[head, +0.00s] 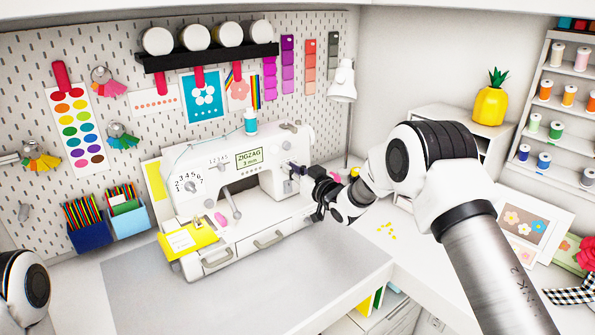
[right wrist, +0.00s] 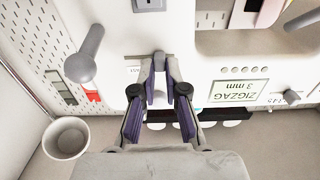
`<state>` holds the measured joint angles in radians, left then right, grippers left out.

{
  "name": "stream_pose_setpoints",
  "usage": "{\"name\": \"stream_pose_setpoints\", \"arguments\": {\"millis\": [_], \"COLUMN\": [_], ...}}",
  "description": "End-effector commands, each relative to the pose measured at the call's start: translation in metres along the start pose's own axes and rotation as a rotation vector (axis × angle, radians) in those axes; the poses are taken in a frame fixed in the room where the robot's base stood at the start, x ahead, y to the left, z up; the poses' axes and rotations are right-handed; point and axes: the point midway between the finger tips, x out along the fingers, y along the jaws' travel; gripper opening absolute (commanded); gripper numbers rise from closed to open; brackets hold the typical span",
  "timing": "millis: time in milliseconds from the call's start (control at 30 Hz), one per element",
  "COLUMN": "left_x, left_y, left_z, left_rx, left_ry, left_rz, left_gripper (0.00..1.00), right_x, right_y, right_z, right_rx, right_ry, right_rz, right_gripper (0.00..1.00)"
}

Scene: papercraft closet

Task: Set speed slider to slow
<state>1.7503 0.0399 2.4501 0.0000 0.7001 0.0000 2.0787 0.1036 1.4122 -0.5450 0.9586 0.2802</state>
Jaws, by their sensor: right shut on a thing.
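The white sewing machine (head: 265,207) stands on the desk, with a green display (head: 249,157) reading "ZIGZAG 3 mm". My right gripper (head: 297,171) is at the right end of the machine's front face. In the right wrist view, my right gripper (right wrist: 160,78) is shut on a small grey knob (right wrist: 159,60) on the white face, which looks like the speed slider. The fingers hide most of the knob and any markings around it. The display also shows in this view (right wrist: 236,91), upside down. My left gripper is out of view.
In the wrist view, a grey lever (right wrist: 86,54) with red beside it sticks out near the fingers. A white round cup-like thing (right wrist: 66,138) is close by. A grey mat (head: 240,290) lies clear before the machine. A white lamp (head: 342,82) hangs behind it.

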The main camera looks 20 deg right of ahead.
Motion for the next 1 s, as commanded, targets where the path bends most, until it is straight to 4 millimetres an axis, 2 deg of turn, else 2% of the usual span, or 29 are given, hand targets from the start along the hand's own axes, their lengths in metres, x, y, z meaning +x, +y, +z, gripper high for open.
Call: {"name": "stream_pose_setpoints", "arguments": {"millis": [33,300,333,400,767,867,1000], "left_x": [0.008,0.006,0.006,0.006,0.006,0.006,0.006], "left_y": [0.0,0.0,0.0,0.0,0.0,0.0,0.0], "left_z": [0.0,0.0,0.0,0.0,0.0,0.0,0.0], "left_rx": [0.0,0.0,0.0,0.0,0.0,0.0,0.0], "left_ry": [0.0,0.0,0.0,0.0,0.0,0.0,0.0], "left_rz": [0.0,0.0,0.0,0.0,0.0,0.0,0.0], "left_gripper": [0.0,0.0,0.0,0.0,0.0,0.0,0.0], "right_x": [0.0,0.0,0.0,0.0,-0.006,-0.021,-0.056], "right_y": [-0.008,-0.012,-0.012,-0.012,-0.01,-0.01,-0.011], "right_z": [0.004,0.002,0.002,0.002,0.001,0.001,0.002], "right_rx": [-0.002,-0.002,-0.002,-0.002,0.0,0.001,0.002], "right_ry": [-0.001,-0.003,-0.003,-0.003,-0.001,-0.003,-0.005], "right_rz": [-0.003,-0.003,-0.003,-0.003,0.0,0.0,-0.001], "right_gripper": [0.0,0.0,0.19,0.38,0.38,0.38,0.38]}}
